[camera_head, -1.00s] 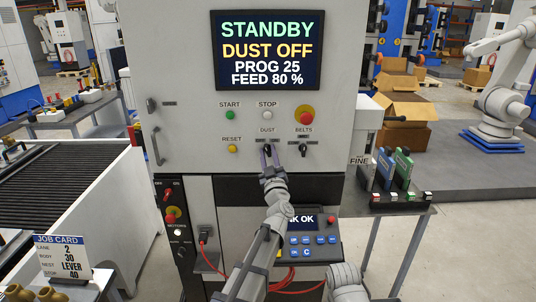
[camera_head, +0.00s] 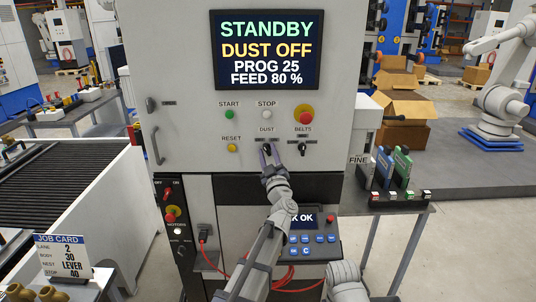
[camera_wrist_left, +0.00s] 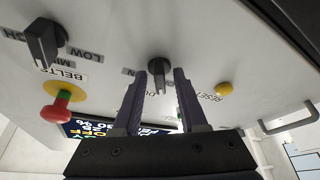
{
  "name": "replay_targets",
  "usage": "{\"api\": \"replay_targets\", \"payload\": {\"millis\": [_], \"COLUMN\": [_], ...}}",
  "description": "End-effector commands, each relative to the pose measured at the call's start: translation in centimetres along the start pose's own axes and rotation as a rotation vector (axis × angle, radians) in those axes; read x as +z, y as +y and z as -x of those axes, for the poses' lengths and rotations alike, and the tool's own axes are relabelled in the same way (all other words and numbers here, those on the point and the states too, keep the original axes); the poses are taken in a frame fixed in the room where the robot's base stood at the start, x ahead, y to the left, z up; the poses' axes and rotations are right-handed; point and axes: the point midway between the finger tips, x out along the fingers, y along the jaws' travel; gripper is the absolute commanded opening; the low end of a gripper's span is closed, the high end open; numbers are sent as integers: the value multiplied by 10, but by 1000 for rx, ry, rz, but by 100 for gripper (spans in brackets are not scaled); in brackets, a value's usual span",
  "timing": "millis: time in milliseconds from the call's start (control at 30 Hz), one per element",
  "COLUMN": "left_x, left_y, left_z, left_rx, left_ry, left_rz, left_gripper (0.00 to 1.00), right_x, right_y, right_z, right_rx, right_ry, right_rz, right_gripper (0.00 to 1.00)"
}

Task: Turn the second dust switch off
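The black DUST knob (camera_head: 267,148) sits on the upright grey machine panel (camera_head: 190,110), below the screen. In the left wrist view the dark knob (camera_wrist_left: 159,70) shows between my left fingertips, with a gap on each side. My left gripper (camera_head: 268,153) is at the knob in the head view and partly covers it; it is open (camera_wrist_left: 158,78). I cannot tell how far the fingertips reach past the knob. The screen (camera_head: 266,50) reads STANDBY, DUST OFF. Only one DUST switch shows.
The BELTS knob (camera_head: 303,149) is close on the right, under a red button (camera_head: 303,114). The yellow RESET button (camera_head: 232,148) is on the left. A keypad console (camera_head: 325,239) lies below. A small stand (camera_head: 385,208) is at the right.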

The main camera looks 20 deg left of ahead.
Motion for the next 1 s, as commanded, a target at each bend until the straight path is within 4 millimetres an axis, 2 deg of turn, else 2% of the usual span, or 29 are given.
{"api": "replay_targets", "payload": {"millis": [367, 567, 800, 1000], "left_x": [0, 1, 1, 0], "left_y": [0, -2, -2, -1], "left_z": [5, 27, 66, 79], "left_rx": [1, 2, 2, 0], "left_ry": [-2, -2, -2, -1], "left_rz": [0, 0, 1, 0], "left_gripper": [46, 46, 46, 46], "right_x": [0, -1, -1, -2], "right_y": [0, -1, -2, -2], "right_z": [-2, -10, -24, -26], "right_rx": [0, 0, 0, 0], "right_ry": [0, 0, 0, 0], "right_rz": [0, 0, 0, 0], "right_gripper": [0, 0, 0, 0]}}
